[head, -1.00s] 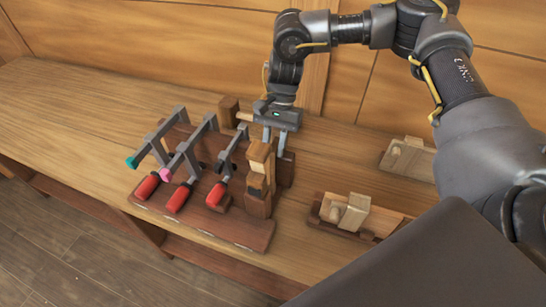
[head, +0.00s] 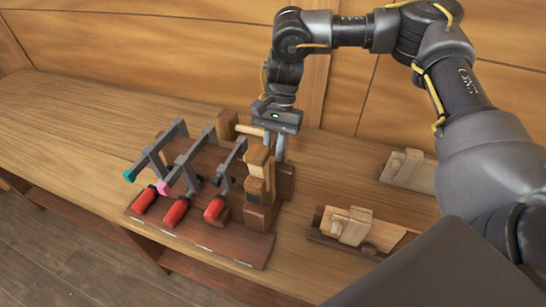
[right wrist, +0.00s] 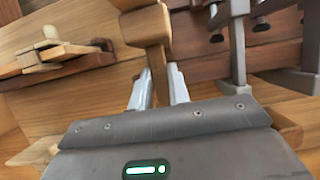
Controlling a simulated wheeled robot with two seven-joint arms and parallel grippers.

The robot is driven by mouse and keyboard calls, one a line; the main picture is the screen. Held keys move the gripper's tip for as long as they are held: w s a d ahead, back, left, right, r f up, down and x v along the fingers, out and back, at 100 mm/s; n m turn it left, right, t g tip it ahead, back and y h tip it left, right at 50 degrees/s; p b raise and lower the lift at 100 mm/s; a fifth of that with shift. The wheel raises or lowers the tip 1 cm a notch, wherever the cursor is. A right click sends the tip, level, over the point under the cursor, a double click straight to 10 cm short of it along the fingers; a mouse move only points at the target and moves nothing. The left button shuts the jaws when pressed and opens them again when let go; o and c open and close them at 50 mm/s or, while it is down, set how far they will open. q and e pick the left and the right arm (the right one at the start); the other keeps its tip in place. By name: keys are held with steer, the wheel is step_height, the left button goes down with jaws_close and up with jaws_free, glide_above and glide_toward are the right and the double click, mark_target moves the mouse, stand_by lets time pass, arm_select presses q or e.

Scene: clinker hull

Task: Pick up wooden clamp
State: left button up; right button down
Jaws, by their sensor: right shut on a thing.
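The wooden clamp (head: 257,180), with light and dark brown blocks, stands upright at the right end of the dark rack (head: 240,246). My right gripper (head: 275,150) points down at its upper back side. In the right wrist view, the gripper's two pale fingers (right wrist: 159,90) lie on either side of a narrow brown stem of the wooden clamp (right wrist: 147,27) and are shut on it. The clamp's far parts are cut off there. In the head view, the clamp's blocks partly hide the fingertips. My left gripper is not in view.
Several grey metal clamps with red handles (head: 176,211) stand in the rack close to the left. Light wooden block tools sit at the right, one nearer (head: 350,226) and one farther back (head: 407,167). A wooden wall (head: 180,50) rises behind. The bench's left part is clear.

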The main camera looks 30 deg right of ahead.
step_height(320, 180, up, 15)
stand_by(0.5)
